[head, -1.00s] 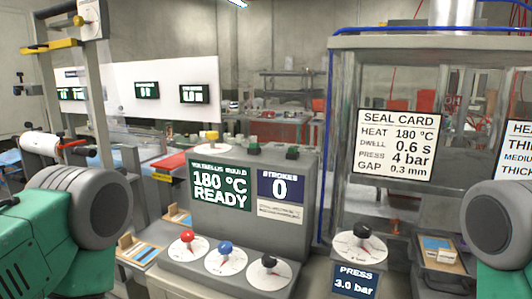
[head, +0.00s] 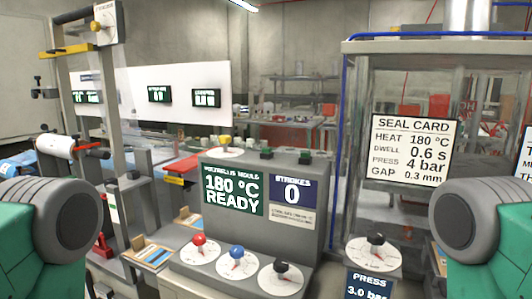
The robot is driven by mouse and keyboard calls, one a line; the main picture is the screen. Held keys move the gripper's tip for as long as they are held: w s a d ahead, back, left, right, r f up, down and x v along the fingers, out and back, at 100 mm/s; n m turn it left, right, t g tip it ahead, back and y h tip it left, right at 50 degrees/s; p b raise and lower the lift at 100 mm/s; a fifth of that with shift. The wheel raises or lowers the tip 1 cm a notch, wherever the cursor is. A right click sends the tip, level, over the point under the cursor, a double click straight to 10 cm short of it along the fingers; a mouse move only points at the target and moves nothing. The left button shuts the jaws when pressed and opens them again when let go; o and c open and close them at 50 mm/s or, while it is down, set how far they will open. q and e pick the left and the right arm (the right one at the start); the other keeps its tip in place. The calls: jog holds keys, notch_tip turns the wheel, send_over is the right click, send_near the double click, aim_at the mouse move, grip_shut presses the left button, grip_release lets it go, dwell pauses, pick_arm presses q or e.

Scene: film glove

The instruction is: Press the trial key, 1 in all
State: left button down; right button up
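The grey control console (head: 305,235) stands in the middle of the head view. Its green display (head: 234,190) reads 180 °C READY, and the strokes display (head: 293,192) reads 0. On its top edge are a yellow button (head: 225,141) and two dark green keys, one left (head: 266,153) and one right (head: 304,154). No readable label shows which is the trial key. Only my green and grey arm links show at the left and right edges; both grippers are out of view.
Red (head: 199,241), blue (head: 236,253) and black (head: 282,268) knobs sit on the console's lower front. A press dial (head: 376,242) reads 3.0 bar below. A seal card (head: 414,148) hangs on the clear-walled cabinet at right. A tall post frame (head: 105,130) stands at left.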

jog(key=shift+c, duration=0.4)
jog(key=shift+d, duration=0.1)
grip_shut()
